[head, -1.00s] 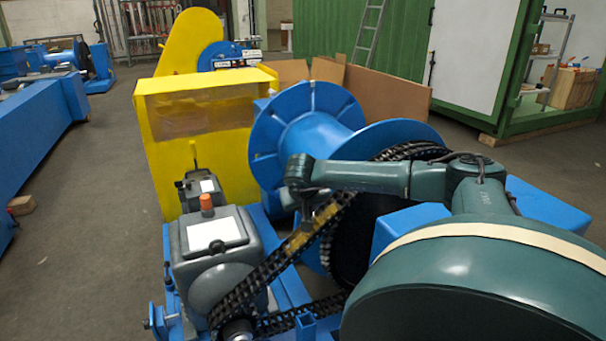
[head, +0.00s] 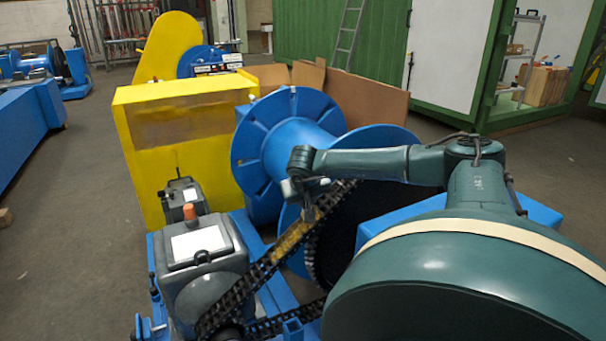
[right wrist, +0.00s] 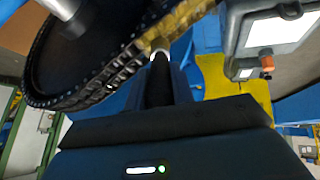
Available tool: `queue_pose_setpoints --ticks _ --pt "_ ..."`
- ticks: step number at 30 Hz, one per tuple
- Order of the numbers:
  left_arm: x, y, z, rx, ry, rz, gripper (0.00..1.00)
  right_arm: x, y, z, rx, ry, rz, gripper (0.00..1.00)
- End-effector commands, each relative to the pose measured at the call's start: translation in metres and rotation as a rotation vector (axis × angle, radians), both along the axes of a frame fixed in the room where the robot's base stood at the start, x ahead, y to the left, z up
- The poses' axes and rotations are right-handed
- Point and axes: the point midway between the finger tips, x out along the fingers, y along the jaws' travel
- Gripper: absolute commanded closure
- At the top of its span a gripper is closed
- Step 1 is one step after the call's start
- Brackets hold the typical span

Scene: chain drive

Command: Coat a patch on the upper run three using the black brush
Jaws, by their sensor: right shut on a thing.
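The chain's upper run (head: 248,285) slopes from the small sprocket by the grey motor up to the large dark wheel. A yellowish patch (head: 290,238) covers part of this run. It also shows on the chain in the right wrist view (right wrist: 183,20). My right gripper (head: 312,187) is just above the upper run, near the upper end of the patch. It is shut on the black brush (right wrist: 158,85), whose pale tip is at or very near the chain. I cannot tell if it touches. My left gripper is out of view.
A grey motor (head: 205,265) with an orange cap stands at the chain's lower end. A blue drum (head: 290,145) and a yellow housing (head: 180,140) stand behind the chain. Cardboard (head: 365,100) stands farther back. Open floor (head: 75,220) lies to the left.

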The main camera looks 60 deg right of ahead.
Motion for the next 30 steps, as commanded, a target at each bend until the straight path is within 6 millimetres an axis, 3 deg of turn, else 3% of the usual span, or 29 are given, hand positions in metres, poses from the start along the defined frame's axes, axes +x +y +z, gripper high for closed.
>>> queue_pose_setpoints --ticks 13,30 --pt "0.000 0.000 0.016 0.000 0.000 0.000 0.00 -0.013 -0.023 0.022 -0.004 0.003 -0.003 0.99" --pt "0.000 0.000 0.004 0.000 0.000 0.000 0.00 0.000 0.000 -0.001 -0.001 0.000 -0.001 0.99"
